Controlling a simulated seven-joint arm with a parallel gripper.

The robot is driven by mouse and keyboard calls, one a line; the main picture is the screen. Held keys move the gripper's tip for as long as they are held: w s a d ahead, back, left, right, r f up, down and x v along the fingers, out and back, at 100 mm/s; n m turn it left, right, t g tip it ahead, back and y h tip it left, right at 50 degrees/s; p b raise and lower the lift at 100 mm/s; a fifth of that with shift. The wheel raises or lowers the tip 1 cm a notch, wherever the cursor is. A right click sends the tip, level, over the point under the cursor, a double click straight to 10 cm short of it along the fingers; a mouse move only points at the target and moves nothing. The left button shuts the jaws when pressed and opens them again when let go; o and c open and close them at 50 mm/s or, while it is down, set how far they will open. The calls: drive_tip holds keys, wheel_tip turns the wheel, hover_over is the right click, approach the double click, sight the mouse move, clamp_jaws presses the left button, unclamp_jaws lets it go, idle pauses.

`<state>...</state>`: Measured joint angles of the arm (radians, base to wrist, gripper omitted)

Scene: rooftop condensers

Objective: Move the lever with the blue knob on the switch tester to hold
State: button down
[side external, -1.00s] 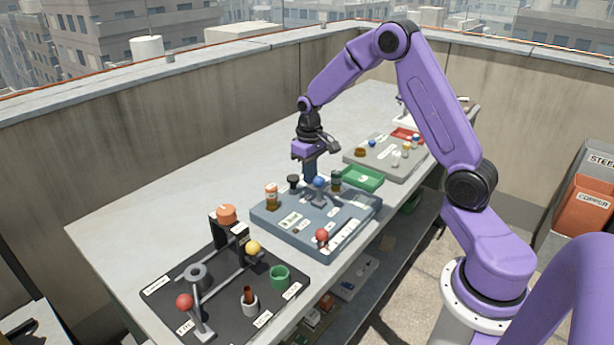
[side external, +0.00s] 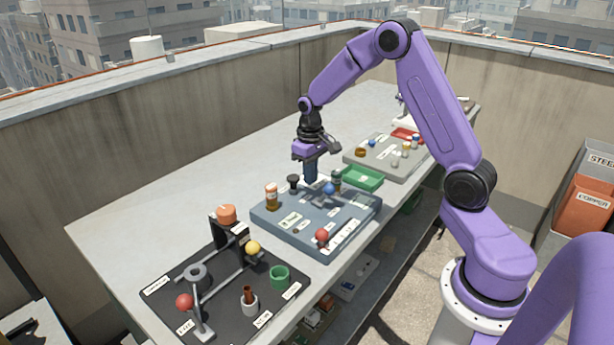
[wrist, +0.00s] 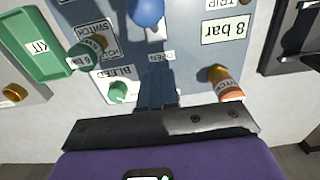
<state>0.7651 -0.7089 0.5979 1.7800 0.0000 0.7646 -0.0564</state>
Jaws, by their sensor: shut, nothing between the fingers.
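The switch tester (side external: 300,247) is a blue-grey board on the bench, with several small fittings and labels. Its lever with the blue knob (side external: 329,188) stands near the board's back middle. The blue knob also shows at the top edge of the wrist view (wrist: 146,12), partly cut off. My gripper (side external: 311,178) is shut and empty, with its fingertips just left of the knob; I cannot tell whether they touch it. In the wrist view the fingers (wrist: 157,92) point toward the knob, over the board. An OPEN label (wrist: 162,57) lies beside them. I cannot read a hold label.
An orange-brown bottle-like part (side external: 271,196) and a dark green one (side external: 337,180) flank the blue knob. A green tray (side external: 362,178) lies behind. A black board (side external: 170,285) stands in front. The bench's left side is clear.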

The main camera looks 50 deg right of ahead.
drive_tip(key=shift+w, duration=0.25)
drive_tip(key=shift+r, duration=0.15)
wheel_tip(320, 180, up, 7)
idle(0.7)
